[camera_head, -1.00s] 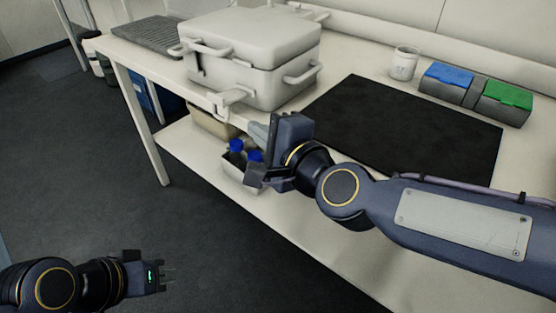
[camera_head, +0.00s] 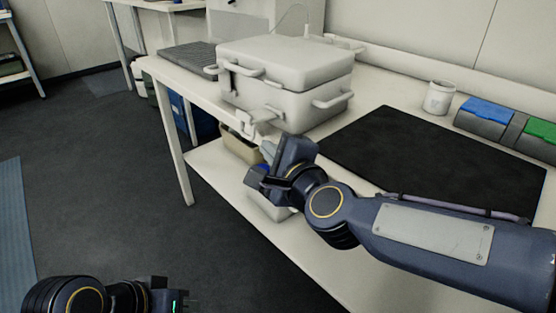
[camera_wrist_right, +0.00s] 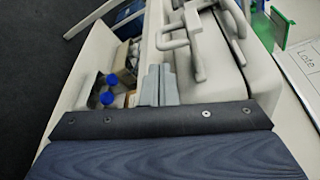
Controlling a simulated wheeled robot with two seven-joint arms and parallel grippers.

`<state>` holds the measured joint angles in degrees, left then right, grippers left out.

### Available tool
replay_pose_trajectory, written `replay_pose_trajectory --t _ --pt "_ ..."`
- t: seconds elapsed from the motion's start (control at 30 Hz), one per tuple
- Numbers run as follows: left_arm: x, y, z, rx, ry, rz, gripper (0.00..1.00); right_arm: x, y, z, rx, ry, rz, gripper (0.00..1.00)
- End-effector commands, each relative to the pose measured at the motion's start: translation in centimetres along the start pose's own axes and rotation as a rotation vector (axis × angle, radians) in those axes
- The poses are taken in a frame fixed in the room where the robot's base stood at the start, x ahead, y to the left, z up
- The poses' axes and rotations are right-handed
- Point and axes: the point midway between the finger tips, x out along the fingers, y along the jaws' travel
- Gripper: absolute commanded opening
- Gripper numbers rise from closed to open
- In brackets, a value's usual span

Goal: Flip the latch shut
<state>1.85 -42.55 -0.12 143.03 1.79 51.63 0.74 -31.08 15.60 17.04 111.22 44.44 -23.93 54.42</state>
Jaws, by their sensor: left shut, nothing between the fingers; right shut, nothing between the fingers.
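A pale grey lidded case (camera_head: 290,112) stands closed on the bench near its front edge. A pale latch (camera_head: 246,123) sticks out low on the case's front, hanging outward and not lying flat against the lid. In the right wrist view the latch (camera_wrist_right: 172,40) is just beyond the fingers, beside a curved handle (camera_wrist_right: 197,62). My right gripper (camera_head: 268,150) is shut and empty, just below and right of the latch in the head view, with a small gap apparent. Its grey fingers also show in the wrist view (camera_wrist_right: 159,84). My left gripper (camera_head: 188,304) is shut at the bottom edge, away from the bench.
A black mat (camera_head: 435,155) lies right of the case. A white cup (camera_head: 439,97), a blue-lidded box (camera_head: 484,117) and a green-lidded box (camera_head: 538,137) stand behind it. A grey ribbed mat (camera_head: 190,58) lies left of the case. A beige bin (camera_head: 240,148) is on the lower shelf.

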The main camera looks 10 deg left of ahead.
Motion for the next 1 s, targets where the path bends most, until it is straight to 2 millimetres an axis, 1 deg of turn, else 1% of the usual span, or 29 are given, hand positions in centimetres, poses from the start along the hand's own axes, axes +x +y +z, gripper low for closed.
replay_pose_trajectory --t 0.03,0.1,0.2,0.3,0.43,0.73,1.0 --pt "0.2 -0.1 0.1 0.0 0.0 0.0 0.0 1.0 0.2 0.0 0.001 0.0 0.002 0.0" --pt "0.4 -0.2 0.2 0.0 0.0 0.0 0.0 2.1 0.2 0.0 0.0 0.0 0.001 0.0" --pt "0.4 -0.2 0.2 0.0 0.0 0.0 0.0 3.3 0.1 0.0 0.0 -0.001 0.001 0.0" --pt "0.5 -0.2 0.3 0.0 0.0 0.0 0.0 4.1 0.1 0.0 0.0 -0.001 0.001 0.0" --pt "0.5 -0.2 0.3 0.0 0.0 0.0 0.0 4.4 0.0 0.0 -0.001 0.0 0.0 0.0" --pt "0.5 -0.2 0.2 0.0 0.0 0.0 0.0 4.4 -0.1 0.0 0.0 0.0 0.0 0.0" --pt "-0.1 0.1 -0.1 0.0 0.0 0.0 0.0 4.3 -0.4 0.3 0.042 0.0 0.016 0.0"
